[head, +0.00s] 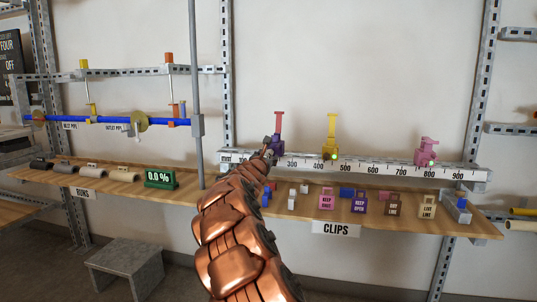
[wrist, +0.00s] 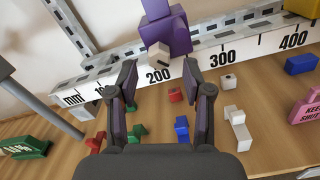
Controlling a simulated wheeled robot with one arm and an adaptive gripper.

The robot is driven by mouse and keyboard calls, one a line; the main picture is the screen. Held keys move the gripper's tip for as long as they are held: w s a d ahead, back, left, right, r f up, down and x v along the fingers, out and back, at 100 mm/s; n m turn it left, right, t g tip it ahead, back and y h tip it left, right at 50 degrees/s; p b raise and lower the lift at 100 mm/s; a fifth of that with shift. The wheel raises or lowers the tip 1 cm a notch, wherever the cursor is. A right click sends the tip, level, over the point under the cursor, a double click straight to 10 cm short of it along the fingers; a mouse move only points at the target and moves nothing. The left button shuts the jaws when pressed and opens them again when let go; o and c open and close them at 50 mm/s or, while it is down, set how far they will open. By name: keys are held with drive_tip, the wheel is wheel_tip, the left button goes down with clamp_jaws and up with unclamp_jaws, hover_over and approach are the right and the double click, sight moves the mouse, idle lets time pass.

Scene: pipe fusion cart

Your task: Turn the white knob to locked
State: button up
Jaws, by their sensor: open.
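A small whitish block (wrist: 158,54), which looks like the white knob, sits low on the front of the purple clamp (wrist: 168,25) in the wrist view. The purple clamp (head: 278,143), with a red upper part, stands on the scaled rail (head: 385,168) left of the 300 mark in the head view. My gripper (wrist: 159,78) is open, its fingers spread left and right just below the whitish block, with nothing between them. In the head view my gripper (head: 268,150) is small beside the purple clamp, and the knob cannot be made out there. No lock marking is readable.
A yellow clamp (head: 332,138) and a pink clamp (head: 427,150) stand farther right on the rail. Below, the wooden shelf (head: 300,208) holds loose coloured blocks and labelled tags, including a pink one (head: 327,200). A grey upright post (head: 195,100) stands left of my arm.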

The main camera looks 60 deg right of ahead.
sight(270, 153)
drive_tip(key=shift+w+d+r, duration=0.1)
drive_tip(key=shift+w+d, duration=0.25)
drive_tip(key=shift+d, duration=0.25)
drive_tip(key=shift+p+x, duration=0.4)
drive_tip(key=shift+x, duration=0.35)
drive_tip(key=shift+s, duration=0.1)
clamp_jaws()
